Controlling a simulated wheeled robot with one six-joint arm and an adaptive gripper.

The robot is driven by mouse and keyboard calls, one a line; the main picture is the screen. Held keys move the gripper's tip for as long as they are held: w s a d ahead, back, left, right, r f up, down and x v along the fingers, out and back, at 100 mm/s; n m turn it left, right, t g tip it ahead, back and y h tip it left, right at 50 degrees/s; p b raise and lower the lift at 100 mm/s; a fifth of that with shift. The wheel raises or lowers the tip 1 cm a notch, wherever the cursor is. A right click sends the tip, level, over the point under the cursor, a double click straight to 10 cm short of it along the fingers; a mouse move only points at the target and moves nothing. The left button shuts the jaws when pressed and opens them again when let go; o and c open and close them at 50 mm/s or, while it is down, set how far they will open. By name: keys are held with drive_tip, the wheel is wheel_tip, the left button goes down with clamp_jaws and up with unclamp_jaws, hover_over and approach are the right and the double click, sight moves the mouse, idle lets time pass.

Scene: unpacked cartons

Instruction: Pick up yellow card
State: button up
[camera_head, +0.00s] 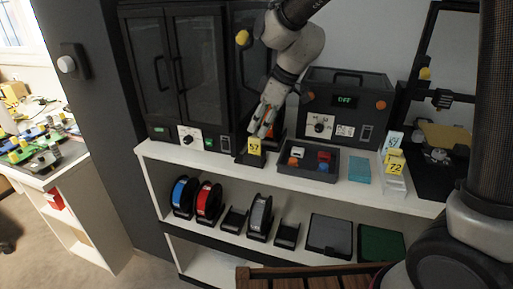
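A small yellow card (254,146) marked 57 stands upright at the front of the white shelf's top, at a black holder. My gripper (262,130) points down just above and behind this card, its fingers parted with nothing seen between them. Whether a fingertip touches the card is too small to tell. A second yellow card (395,164) marked 72 stands farther right in a pale holder, in front of a pale blue card (393,140).
A black box (342,107) and a dark cabinet (190,75) stand behind.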

sight(255, 138)
drive_tip(key=x, duration=0.6)
drive_tip(key=shift+f, duration=0.15)
clamp_jaws()
